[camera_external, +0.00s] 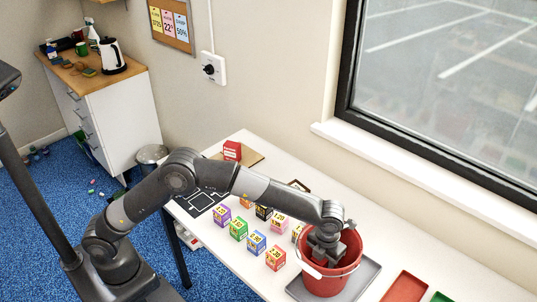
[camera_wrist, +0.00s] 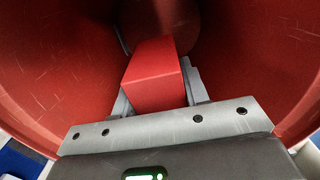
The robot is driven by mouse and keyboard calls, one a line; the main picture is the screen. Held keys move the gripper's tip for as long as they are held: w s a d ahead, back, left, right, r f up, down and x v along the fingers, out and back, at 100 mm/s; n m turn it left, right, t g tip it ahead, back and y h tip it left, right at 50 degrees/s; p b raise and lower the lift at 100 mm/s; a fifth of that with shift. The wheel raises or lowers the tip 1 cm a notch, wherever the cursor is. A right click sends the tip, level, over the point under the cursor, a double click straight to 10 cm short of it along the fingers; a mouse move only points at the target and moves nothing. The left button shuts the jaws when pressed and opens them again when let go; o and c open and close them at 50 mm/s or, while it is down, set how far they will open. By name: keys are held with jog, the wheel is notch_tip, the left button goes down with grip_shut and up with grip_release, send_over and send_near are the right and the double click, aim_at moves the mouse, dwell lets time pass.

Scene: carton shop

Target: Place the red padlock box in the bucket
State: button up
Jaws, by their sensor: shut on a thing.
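The red bucket (camera_external: 345,276) stands on a grey tray on the white table, its thin handle hanging at the front. My gripper (camera_external: 322,252) is down inside the bucket's mouth. In the wrist view my gripper (camera_wrist: 158,95) is shut on a red box (camera_wrist: 153,74), with a finger on either side of it. The red bucket wall (camera_wrist: 60,70) surrounds the box in that view. The box shows plain red faces; no padlock mark is visible. In the external view the held box is hidden by the bucket and my gripper.
Several coloured boxes (camera_external: 257,242) stand left of the bucket. A red box (camera_external: 232,150) stands on a brown board at the table's far end. The grey tray (camera_external: 366,283) is under the bucket; red (camera_external: 405,288) and green trays lie to the right. The window sill (camera_external: 420,170) runs behind.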

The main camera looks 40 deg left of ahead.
jog(key=shift+f, duration=1.55)
jog(key=shift+f, duration=0.65)
jog(key=o, duration=1.2)
jog(key=shift+o, duration=0.2)
jog(key=shift+r, duration=0.15)
notch_tip(320, 180, up, 13)
jog(key=shift+s+r, duration=0.1)
jog(key=shift+s, duration=0.05)
